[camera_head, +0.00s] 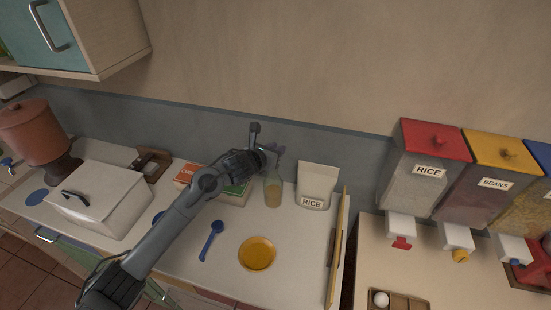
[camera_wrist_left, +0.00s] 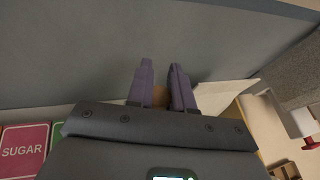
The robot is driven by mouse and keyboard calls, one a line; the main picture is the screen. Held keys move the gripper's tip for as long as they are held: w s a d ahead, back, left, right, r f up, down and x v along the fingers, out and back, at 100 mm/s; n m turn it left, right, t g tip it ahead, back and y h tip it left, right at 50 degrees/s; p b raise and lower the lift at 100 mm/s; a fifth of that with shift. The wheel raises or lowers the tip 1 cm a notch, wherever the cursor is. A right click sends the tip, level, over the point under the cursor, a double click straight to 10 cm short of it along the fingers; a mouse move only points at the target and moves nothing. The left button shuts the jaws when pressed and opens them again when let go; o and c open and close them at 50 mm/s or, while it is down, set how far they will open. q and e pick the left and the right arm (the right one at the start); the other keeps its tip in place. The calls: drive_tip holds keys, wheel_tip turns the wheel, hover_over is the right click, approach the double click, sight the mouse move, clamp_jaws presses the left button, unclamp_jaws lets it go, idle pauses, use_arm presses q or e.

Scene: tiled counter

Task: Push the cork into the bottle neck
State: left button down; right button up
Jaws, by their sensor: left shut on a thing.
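The bottle (camera_head: 273,192) stands upright on the counter, clear with a tan content in its lower part. My left gripper (camera_head: 275,150) is at the top of the bottle and covers its mouth from view. In the left wrist view, the purple fingers of my left gripper (camera_wrist_left: 161,85) are shut on a small brown thing, the cork (camera_wrist_left: 160,96). Whether the cork touches the neck or sits in it is hidden. My right gripper is in neither view.
A white RICE bag (camera_head: 316,184) stands right of the bottle, and boxes (camera_head: 236,190) stand to its left. A yellow plate (camera_head: 257,253) and a blue spoon (camera_head: 211,241) lie in front. A wooden board (camera_head: 337,250) stands upright at the counter's right edge.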

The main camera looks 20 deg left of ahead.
use_arm(q)
wheel_tip(320, 180, down, 4)
drive_tip(key=shift+r, duration=0.15)
idle(0.3)
drive_tip(key=shift+f, duration=0.25)
drive_tip(key=c, duration=1)
unclamp_jaws()
drive_tip(key=shift+r+p, duration=0.2)
drive_tip(key=shift+p, duration=0.1)
